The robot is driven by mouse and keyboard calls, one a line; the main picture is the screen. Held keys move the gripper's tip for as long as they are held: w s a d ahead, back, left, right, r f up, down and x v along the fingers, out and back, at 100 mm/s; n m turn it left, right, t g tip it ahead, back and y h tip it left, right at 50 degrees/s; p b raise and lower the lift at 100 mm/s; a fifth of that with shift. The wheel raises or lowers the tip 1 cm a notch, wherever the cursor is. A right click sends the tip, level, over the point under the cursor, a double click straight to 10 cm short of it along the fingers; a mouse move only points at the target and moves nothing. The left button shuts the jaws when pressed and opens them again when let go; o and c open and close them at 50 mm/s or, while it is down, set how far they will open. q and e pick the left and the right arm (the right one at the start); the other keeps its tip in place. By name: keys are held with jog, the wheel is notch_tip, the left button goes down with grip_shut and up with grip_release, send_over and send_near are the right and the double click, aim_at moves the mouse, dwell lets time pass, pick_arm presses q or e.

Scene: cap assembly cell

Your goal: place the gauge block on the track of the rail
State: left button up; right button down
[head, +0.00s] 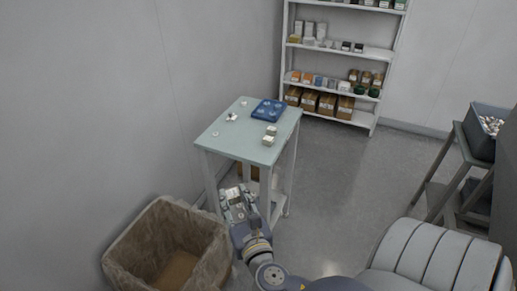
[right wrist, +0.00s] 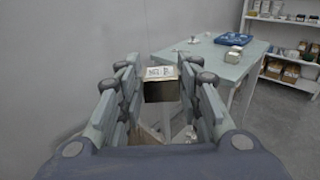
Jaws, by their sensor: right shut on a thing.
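My right gripper (head: 238,202) is low in front of the table's near left side in the head view. In the right wrist view the right gripper (right wrist: 160,84) is shut on a small block (right wrist: 161,90), which has a pale printed top and a dark brassy front; I take it for the gauge block. It is held in the air between the fingertips, apart from the table. I cannot make out a rail with a track in either view. My left gripper is not in view.
The pale green table (head: 232,147) carries a blue tray (head: 257,113) with round parts, a small boxy item (head: 269,136) near its right edge and small white pieces (head: 232,117). A lined bin (head: 128,232) stands at lower left. Shelves (head: 335,120) stand behind.

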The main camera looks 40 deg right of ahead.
jog(key=w+d+f+m+g+h, duration=0.3)
jog(key=w+d+m+g+h, duration=0.1)
jog(key=d, duration=0.4)
jog(key=w+d+f+m+g+h, duration=0.3)
jog(key=w+d+m+g+h, duration=0.2)
jog(key=d, duration=0.2)
jog(key=shift+w+d+h, duration=0.3)
jog(key=shift+d, duration=0.05)
